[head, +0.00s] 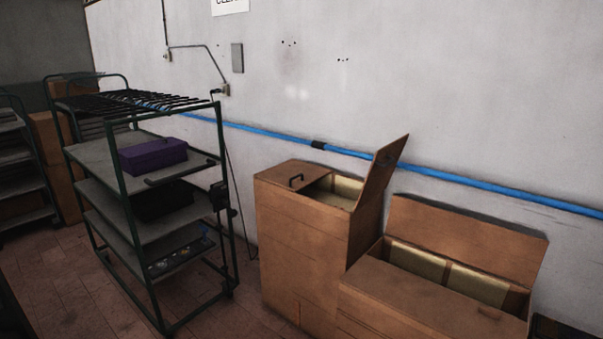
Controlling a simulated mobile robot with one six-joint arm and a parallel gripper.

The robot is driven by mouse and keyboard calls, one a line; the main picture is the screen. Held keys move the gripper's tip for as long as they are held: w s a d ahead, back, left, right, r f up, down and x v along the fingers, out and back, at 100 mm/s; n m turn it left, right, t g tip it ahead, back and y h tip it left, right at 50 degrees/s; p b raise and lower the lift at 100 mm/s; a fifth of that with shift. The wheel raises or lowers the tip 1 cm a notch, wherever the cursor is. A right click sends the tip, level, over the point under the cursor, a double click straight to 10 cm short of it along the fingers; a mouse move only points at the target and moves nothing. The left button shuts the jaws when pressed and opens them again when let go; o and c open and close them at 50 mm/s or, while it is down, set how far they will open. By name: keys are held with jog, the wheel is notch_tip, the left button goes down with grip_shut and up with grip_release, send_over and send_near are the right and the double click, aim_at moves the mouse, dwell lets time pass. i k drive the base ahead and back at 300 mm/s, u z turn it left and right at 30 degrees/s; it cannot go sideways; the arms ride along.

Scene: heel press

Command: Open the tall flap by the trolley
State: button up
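At the right of the top, another flap (375,185) stands steeply raised. Beside the shut flap, an opening shows a pale yellowish inside (343,187). My gripper is not in view.
A lower brown box (400,300) stands at the right, its lid (465,235) raised near the wall. The trolley carries a purple box (152,156). A blue pipe (270,133) runs along the wall. Some tiled floor (75,285) shows at the lower left.

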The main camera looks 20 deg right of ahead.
aim_at(293, 175)
jog(key=u, duration=0.15)
jog(key=i, duration=0.75)
jog(key=u, duration=1.05)
jog(key=i, duration=0.7)
jog(key=u, duration=0.45)
